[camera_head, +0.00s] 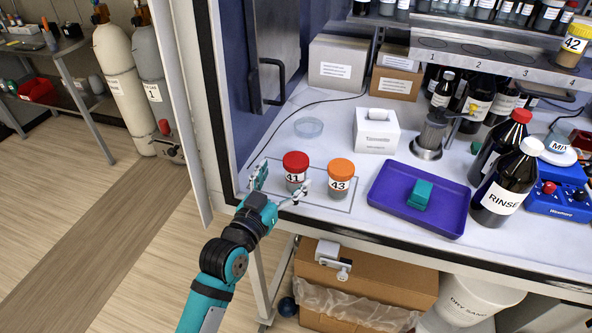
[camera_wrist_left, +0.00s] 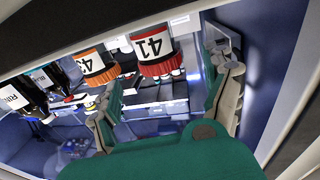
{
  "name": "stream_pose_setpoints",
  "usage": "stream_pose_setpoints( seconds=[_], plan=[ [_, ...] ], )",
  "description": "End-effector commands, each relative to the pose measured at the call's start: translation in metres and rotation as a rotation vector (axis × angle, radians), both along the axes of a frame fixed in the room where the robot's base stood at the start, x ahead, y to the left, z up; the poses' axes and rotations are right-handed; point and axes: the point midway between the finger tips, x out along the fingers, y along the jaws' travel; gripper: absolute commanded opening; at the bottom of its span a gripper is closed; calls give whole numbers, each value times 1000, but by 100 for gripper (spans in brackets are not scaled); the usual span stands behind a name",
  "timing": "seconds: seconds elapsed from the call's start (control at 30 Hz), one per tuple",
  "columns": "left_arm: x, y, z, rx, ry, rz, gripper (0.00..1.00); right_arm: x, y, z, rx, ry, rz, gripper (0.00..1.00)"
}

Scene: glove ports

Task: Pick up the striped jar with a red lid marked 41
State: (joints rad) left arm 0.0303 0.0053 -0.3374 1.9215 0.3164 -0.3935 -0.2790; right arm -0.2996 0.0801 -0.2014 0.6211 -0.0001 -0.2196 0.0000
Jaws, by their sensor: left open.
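The jar marked 41 (camera_head: 295,171) has a red lid and a white label. My right gripper is not in view.
A purple tray (camera_head: 385,207) with a teal block (camera_head: 419,195) lies right of the jars. The cabinet's left frame (camera_head: 207,100) is close to my left arm. Dark bottles (camera_head: 507,185) stand at right.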

Motion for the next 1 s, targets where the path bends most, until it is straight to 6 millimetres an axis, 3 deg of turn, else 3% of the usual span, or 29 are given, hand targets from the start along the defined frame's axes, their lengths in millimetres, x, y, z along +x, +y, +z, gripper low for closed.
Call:
stream_pose_setpoints(
  seconds=[0.4, 0.7, 1.0],
  plan=[
    [43, -22, -6, -2, 0, -1, 84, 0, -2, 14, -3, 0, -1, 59],
    [46, -23, -7, -1, 0, 0, 83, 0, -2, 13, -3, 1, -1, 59],
    [46, -23, -7, -1, 0, 0, 43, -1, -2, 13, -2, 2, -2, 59]
  ],
)
